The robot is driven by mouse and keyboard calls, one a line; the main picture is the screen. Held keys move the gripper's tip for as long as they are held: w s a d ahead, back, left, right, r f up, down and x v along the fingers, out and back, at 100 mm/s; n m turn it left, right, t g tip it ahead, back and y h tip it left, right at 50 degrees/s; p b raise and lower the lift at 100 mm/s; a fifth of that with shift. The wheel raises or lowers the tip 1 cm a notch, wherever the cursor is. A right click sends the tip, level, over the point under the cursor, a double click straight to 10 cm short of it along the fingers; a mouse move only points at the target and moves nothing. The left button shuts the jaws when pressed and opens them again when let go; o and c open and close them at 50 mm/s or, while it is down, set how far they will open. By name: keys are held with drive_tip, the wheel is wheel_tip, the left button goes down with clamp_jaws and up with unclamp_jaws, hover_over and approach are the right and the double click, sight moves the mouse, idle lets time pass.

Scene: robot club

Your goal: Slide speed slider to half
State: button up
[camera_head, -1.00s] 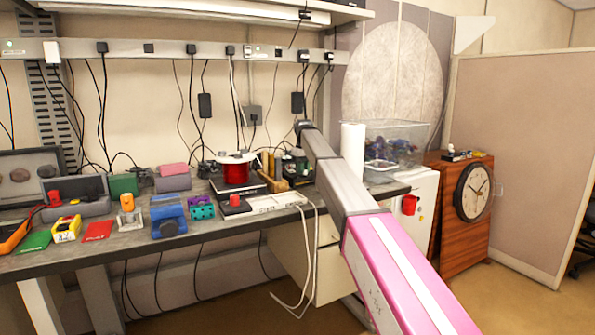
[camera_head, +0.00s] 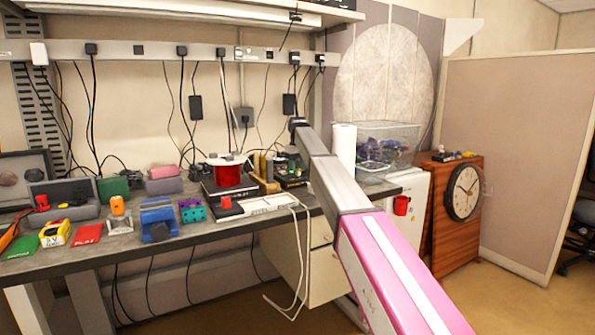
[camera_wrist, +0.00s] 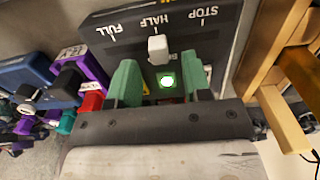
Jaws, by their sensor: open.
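The speed slider's dark panel (camera_wrist: 215,42) fills the upper middle of the wrist view, with white labels FULL, HALF and STOP from left to right. Its pale grey knob (camera_wrist: 158,48) stands below the HALF label, between the FULL and STOP ends. A lit green button (camera_wrist: 167,81) is on the panel below the knob. My gripper (camera_wrist: 158,60) is open, its two green fingers on either side of the knob and button. I cannot tell whether either finger touches the knob. In the head view my gripper and the slider cannot be made out.
Purple and blue parts (camera_wrist: 90,75) lie left of the panel, and wooden pieces (camera_wrist: 285,115) stand close on its right. In the head view the workbench (camera_head: 120,250) is crowded with tools, a red pot (camera_head: 228,172) and a wooden rack (camera_head: 266,178).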

wheel_tip(320, 180, up, 9)
idle(0.3)
drive_tip(key=shift+d, duration=0.1)
